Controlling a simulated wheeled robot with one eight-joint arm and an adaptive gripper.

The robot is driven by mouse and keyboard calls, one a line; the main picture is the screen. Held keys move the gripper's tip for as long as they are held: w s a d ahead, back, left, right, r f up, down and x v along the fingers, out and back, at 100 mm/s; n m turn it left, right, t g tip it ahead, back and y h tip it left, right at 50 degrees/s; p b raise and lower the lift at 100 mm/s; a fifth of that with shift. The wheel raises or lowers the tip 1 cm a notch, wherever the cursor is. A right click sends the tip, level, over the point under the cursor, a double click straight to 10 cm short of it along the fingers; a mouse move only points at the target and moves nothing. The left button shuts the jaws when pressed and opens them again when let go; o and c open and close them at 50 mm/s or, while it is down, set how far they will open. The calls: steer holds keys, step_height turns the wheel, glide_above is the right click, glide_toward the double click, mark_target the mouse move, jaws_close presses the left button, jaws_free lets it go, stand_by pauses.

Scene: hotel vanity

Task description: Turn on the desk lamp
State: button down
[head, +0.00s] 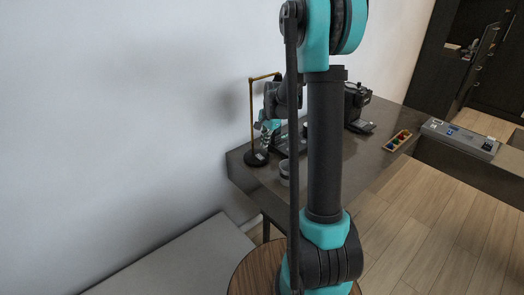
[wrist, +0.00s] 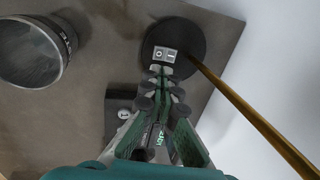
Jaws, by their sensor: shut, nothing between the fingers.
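The desk lamp has a thin brass pole (head: 251,115) on a round black base (head: 256,159), near the wall-side corner of the dark desk. In the wrist view the base (wrist: 192,36) carries a small light rocker switch (wrist: 164,54) marked O and I, and the pole (wrist: 250,112) rises to the right. My gripper (wrist: 161,73) is shut and empty, its tips pointing at the switch and very close to it; I cannot tell whether they touch. The head view shows my gripper (head: 266,139) just above the base. The lamp's head is hidden behind my arm, and no glow shows.
In the head view a black machine (head: 356,100) and a tray of coloured items (head: 397,141) are farther right. The white wall (head: 120,110) is close behind the lamp.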

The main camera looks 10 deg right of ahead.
mark_target(258, 155)
steer(key=v, duration=0.6)
steer(key=shift+s+r, duration=0.35)
steer(key=shift+d, duration=0.1)
steer(key=shift+w+a+r+t, duration=0.25)
steer(key=shift+w+a+t, duration=0.15)
steer(key=shift+w, duration=0.1)
steer(key=shift+f, duration=0.1)
steer(key=x, duration=1.4)
steer(key=shift+a, duration=0.15)
